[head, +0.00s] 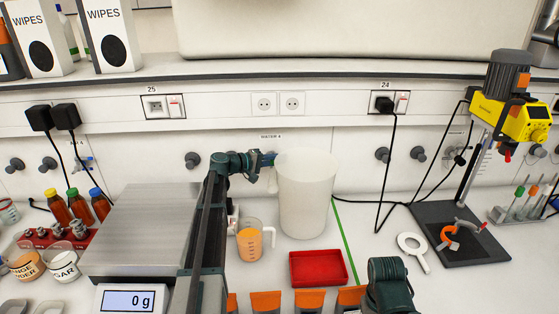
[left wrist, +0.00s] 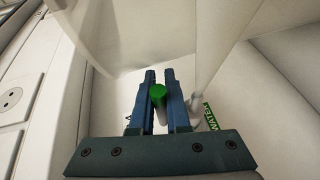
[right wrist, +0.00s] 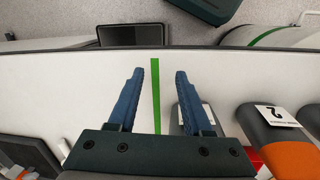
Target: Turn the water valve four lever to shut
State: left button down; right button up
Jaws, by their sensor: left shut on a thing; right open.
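The label WATER 4 (head: 271,136) is on the back wall panel. The valve beneath it is mostly hidden by my left gripper (head: 266,160). In the left wrist view, a green-ended lever (left wrist: 158,92) sits between the blue fingers of my left gripper (left wrist: 160,85), which are shut on it. A pale spout (head: 272,180) hangs just below the gripper in the head view. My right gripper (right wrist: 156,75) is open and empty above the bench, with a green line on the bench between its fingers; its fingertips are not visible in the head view.
A large whitish container (head: 305,195) stands directly right of the left gripper. A jug of orange liquid (head: 250,241), a red tray (head: 318,267) and a scale (head: 140,235) are in front. A yellow stirrer (head: 510,110) stands at the right.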

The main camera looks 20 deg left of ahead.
pick_arm(q)
jog(key=shift+w+d+n+t+y, duration=0.15)
jog(key=shift+n+t+y, duration=0.2)
jog(key=shift+n+y, duration=0.25)
jog(key=shift+w+d+n+t+y, duration=0.15)
jog(key=shift+n+t+y, duration=0.2)
jog(key=shift+n+y, duration=0.2)
jog(key=shift+w+a+n+t+y, duration=0.15)
jog(key=shift+w+n+t+y, duration=0.05)
jog(key=shift+n+t+y, duration=0.2)
jog(key=c, duration=1.2)
grip_release()
jog(key=shift+o, duration=0.2)
jog(key=p+v, duration=0.2)
jog(key=v, duration=1.1)
jog(key=shift+s+a+r, duration=0.15)
jog(key=shift+s, duration=0.2)
pick_arm(e)
notch_tip(320, 180, up, 2)
jog(key=shift+r, duration=0.25)
